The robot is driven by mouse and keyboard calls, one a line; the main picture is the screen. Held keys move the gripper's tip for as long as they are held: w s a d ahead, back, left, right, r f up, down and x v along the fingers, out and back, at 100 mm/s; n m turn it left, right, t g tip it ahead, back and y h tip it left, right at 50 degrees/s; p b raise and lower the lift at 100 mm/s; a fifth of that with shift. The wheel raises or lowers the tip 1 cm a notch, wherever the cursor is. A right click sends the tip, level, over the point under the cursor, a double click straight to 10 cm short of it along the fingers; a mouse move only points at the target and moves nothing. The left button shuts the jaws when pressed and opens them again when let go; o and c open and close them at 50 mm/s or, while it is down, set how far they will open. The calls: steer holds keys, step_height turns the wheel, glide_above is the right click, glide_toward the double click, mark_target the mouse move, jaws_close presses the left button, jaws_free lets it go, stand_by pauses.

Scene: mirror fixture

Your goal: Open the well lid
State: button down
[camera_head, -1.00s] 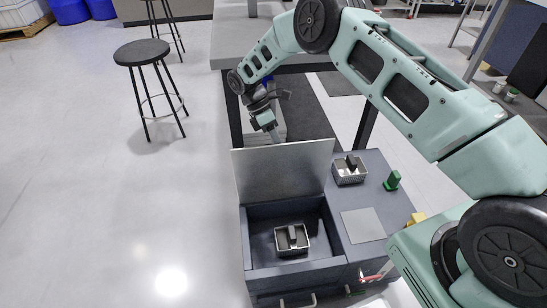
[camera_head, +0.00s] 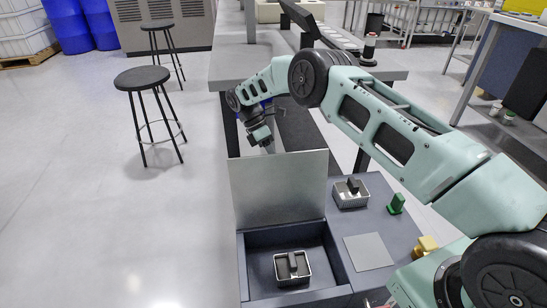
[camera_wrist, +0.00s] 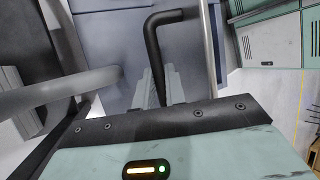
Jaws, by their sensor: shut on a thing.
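The well lid (camera_head: 280,190) is a flat grey panel standing raised, about upright, at the back edge of the well (camera_head: 328,272). The well is an open recess in a dark blue-grey box. My gripper (camera_head: 269,148) is behind the lid's top edge; its tips are partly hidden by the lid. In the wrist view my gripper (camera_wrist: 158,92) is shut on a dark bent handle (camera_wrist: 151,45). A metal tray (camera_head: 306,278) with a dark block in it sits inside the well.
Right of the well, the box top carries another metal tray (camera_head: 352,201), a grey square plate (camera_head: 369,251), a green piece (camera_head: 396,203) and a yellow piece (camera_head: 426,246). A table (camera_head: 225,65) stands behind. Black stools (camera_head: 142,78) stand on open floor at left.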

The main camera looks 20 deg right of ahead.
steer(key=c, duration=1.5)
jaws_free()
steer(key=shift+f, duration=0.4)
steer(key=shift+o, duration=0.2)
steer(key=shift+w+r, duration=0.1)
steer(key=shift+r, duration=0.05)
steer(key=v, duration=0.7)
steer(key=shift+r, duration=0.2)
